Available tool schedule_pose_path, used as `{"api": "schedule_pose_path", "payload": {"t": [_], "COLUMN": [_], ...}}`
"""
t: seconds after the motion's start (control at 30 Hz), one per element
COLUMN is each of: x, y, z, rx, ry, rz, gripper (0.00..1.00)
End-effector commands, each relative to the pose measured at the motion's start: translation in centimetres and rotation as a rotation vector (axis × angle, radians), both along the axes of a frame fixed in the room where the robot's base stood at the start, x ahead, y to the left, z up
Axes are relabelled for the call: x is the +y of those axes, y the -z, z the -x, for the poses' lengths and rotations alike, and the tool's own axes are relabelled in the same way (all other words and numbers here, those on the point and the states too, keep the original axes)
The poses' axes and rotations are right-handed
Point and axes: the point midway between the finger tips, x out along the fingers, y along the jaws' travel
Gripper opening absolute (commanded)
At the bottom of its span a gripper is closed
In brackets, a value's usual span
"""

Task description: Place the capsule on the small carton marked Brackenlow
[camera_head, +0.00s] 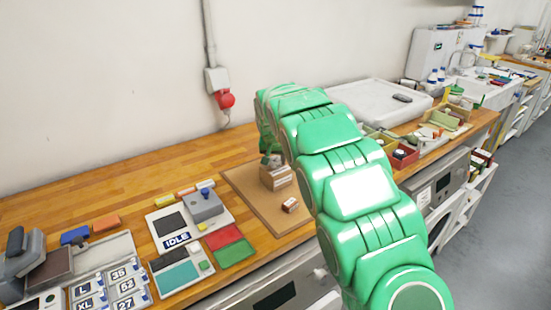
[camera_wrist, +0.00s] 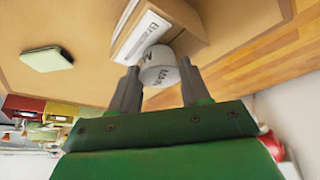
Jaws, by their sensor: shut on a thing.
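In the wrist view my gripper (camera_wrist: 160,72) is shut on a white, round capsule (camera_wrist: 158,58) with dark letters, partly readable as "MA". The capsule is right against or just in front of a brown carton (camera_wrist: 187,22) with a white printed label; I cannot tell whether they touch. The label's name is cut off. In the head view my gripper (camera_head: 269,160) is at the carton (camera_head: 276,178) on a brown board, and the capsule cannot be made out.
The brown board (camera_head: 245,194) has bare room around the cartons. A flat pale green piece (camera_wrist: 46,59) lies on it in the wrist view. Bins (camera_head: 402,155) stand right of my arm.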

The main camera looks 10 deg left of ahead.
Motion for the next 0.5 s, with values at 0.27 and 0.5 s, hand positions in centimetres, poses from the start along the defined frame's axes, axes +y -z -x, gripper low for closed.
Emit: {"api": "schedule_pose_path", "payload": {"t": [0.27, 0.5], "x": [0.01, 0.02], "y": [0.18, 0.18], "z": [-0.01, -0.01], "rx": [-0.001, -0.001], "ry": [0.0, 0.0], "rz": [0.0, 0.0], "gripper": [0.68, 0.72]}}
